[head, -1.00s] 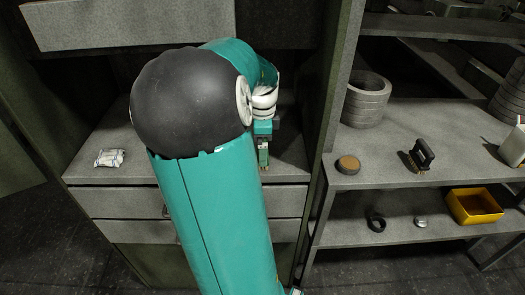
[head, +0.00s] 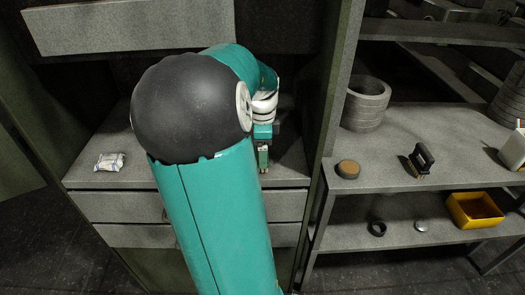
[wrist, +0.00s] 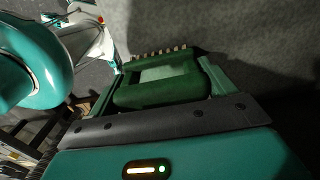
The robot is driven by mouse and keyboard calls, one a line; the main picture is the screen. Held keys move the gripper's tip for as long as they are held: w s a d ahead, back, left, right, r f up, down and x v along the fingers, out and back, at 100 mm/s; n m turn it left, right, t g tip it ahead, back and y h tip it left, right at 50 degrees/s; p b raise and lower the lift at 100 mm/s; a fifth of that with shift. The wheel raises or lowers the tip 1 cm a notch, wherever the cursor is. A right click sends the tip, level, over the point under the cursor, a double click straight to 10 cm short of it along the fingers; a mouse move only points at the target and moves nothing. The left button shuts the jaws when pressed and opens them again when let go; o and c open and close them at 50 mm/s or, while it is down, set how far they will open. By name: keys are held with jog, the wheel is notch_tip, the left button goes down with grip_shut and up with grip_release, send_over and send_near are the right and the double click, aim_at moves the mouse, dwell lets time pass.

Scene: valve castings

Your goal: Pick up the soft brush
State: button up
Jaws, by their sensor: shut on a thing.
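The soft brush (wrist: 150,95) has a green body with a pale patch and a row of pale bristle tufts along its far edge. In the wrist view my gripper (wrist: 165,72) is shut on it, with a green finger on each side. In the head view my gripper (head: 263,158) hangs over the grey counter at the right of the cabinet bay, partly behind my arm. The brush is too small there to make out clearly. I cannot tell whether it touches the counter.
A white packet (head: 109,162) lies on the counter at left. On the right shelf stand stacked grey rings (head: 365,105), a round brown-topped piece (head: 348,169) and a dark handled brush (head: 421,159). A yellow bin (head: 470,211) sits below. An upright panel (head: 335,90) divides the bays.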

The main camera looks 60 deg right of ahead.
notch_tip(320, 180, up, 3)
jog(key=shift+a+f, duration=0.1)
jog(key=shift+f, duration=0.1)
jog(key=s+a+r, duration=0.3)
jog(key=a+r, duration=0.6)
jog(key=a, duration=0.4)
jog(key=shift+s+a+r, duration=0.2)
jog(key=shift+s+r, duration=0.05)
jog(key=shift+s, duration=0.1)
